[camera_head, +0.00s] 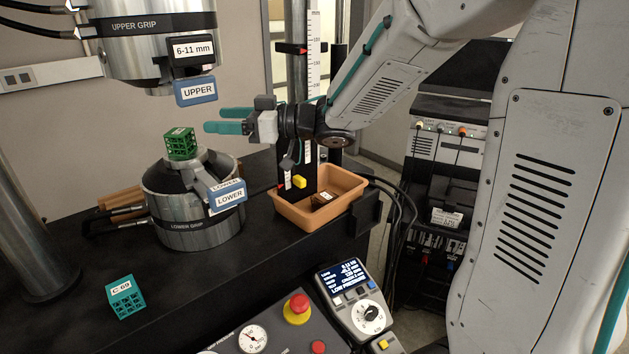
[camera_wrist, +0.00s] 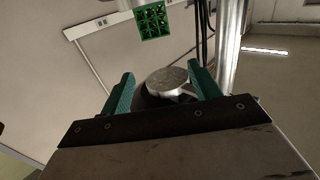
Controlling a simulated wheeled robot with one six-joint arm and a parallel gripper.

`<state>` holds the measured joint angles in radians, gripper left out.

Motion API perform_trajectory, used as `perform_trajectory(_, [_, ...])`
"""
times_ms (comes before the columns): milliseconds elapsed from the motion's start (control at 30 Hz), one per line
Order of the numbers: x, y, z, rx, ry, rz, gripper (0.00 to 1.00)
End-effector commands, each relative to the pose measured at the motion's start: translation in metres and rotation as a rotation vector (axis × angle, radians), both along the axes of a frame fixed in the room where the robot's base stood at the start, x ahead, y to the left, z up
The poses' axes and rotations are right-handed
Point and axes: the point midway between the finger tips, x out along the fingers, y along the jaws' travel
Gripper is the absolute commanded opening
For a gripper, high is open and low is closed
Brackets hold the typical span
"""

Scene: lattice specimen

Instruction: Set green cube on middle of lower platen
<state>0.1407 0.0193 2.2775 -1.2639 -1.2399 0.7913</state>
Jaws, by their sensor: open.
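In the wrist view the green cube (camera_wrist: 152,22) is at the top, beyond the spread fingertips (camera_wrist: 160,82). A round silver face shows between the fingers.
The upper grip (camera_head: 155,40) hangs above, with a blue UPPER tag. A teal cube (camera_head: 125,297) lies on the black bench at front left. An orange bin (camera_head: 320,205) stands right of the lower grip. A control panel (camera_head: 290,335) is at the front.

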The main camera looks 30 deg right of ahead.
Motion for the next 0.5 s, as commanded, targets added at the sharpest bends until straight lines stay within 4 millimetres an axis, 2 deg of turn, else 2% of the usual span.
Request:
perform_trajectory(167, [0.010,-0.013,0.007,-0.061,-0.017,-0.149,0.62])
perform_trajectory(267, [0.019,-0.039,0.013,-0.145,-0.013,-0.355,0.62])
perform_trajectory(300, [0.019,-0.053,0.015,-0.183,0.001,-0.450,0.62])
perform_trajectory(400, [0.009,-0.091,0.014,-0.276,0.075,-0.678,0.62])
perform_trajectory(500, [-0.017,-0.125,0.004,-0.362,0.198,-0.862,0.62])
